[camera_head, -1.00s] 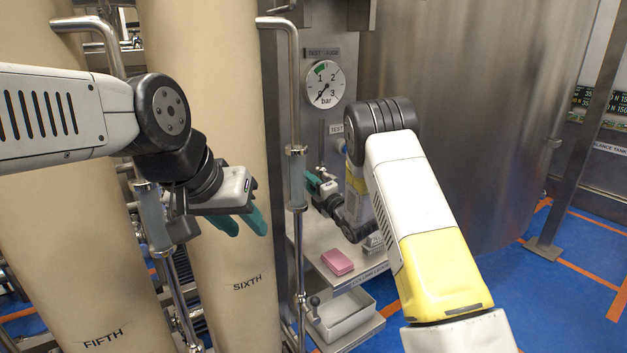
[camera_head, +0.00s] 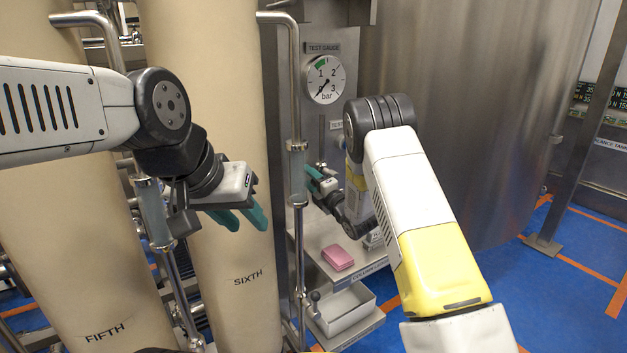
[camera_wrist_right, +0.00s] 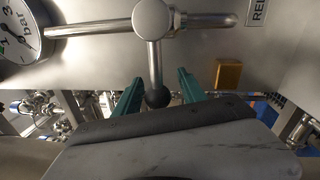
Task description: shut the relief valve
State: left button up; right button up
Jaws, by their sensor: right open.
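In the right wrist view a metal valve body (camera_wrist_right: 152,18) sits on a pipe beside a label reading "REL", cut off by the frame edge. Its lever (camera_wrist_right: 154,62) ends in a black ball knob (camera_wrist_right: 157,97). My right gripper (camera_wrist_right: 160,78) is open, with a teal finger on either side of the lever and knob; I cannot tell if either touches. In the head view my right gripper (camera_head: 309,179) is at the steel panel below the gauge, and the valve is hard to make out. My left gripper (camera_head: 249,226) is open and empty before the column marked SIXTH.
A test gauge (camera_head: 324,79) is on the panel, its needle near zero. A pink block (camera_head: 337,258) lies on the shelf, above a grey tray (camera_head: 345,310). A vertical pipe (camera_head: 296,120) stands between my grippers. A large steel tank (camera_head: 465,130) is at right.

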jog(key=shift+s, duration=0.1)
jog(key=v, duration=0.7)
jog(key=shift+s+d, duration=0.2)
jog(key=shift+d, duration=0.05)
jog(key=s+d+r+m+g+h, duration=0.1)
jog(key=s+d+r+m+h, duration=0.25)
jog(key=d+r+m, duration=0.35)
jog(key=s+d+r+m+g+h, duration=0.1)
jog(key=s+d+r+m+h, duration=0.1)
jog(key=d+r+m+h, duration=0.4)
jog(key=s+d+m+g, duration=0.1)
jog(key=s+m, duration=0.3)
jog(key=s, duration=0.6)
jog(key=s+d+r+m+g, duration=0.1)
jog(key=s+m+g, duration=0.2)
jog(key=s, duration=0.8)
jog(key=s+d+r+m+g, duration=0.1)
jog(key=s+m+g, duration=0.2)
jog(key=s+m, duration=0.3)
jog(key=s, duration=0.4)
jog(key=shift+s+d, duration=0.2)
jog(key=shift+d, duration=0.05)
